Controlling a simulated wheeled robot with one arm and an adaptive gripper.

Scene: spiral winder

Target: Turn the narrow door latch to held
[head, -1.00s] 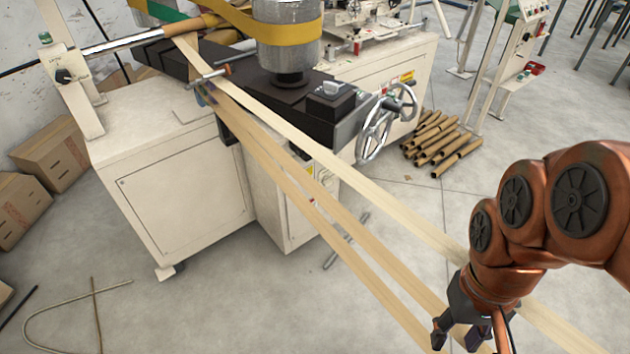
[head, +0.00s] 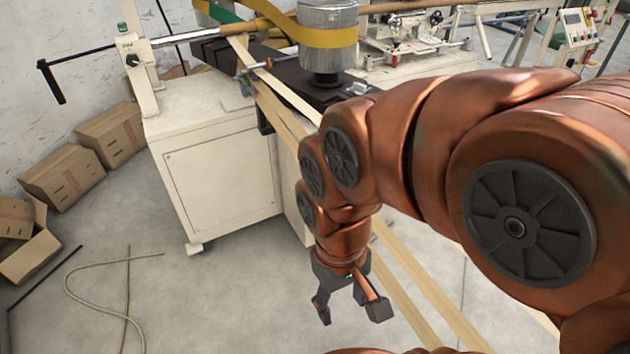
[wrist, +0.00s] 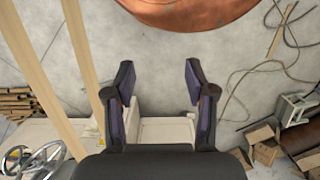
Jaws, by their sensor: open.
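My gripper (head: 350,305) hangs low in front of the machine, right of its white cabinet (head: 170,118), with its fingers apart and nothing between them. In the wrist view its two dark fingers (wrist: 159,80) are spread wide over bare floor, with pale cabinet surfaces lower down between them. The cabinet's wide door panel (head: 222,178) faces me. A narrower white face (head: 292,190) shows right of it, partly covered by my arm. I cannot make out the narrow door latch in either view.
Pale strips (head: 425,285) slant down from the machine behind my arm and also cross the wrist view (wrist: 87,55). Cardboard boxes (head: 65,178) stand at the left wall. A cord (head: 90,300) lies on the floor. The floor before the wide door is mostly clear.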

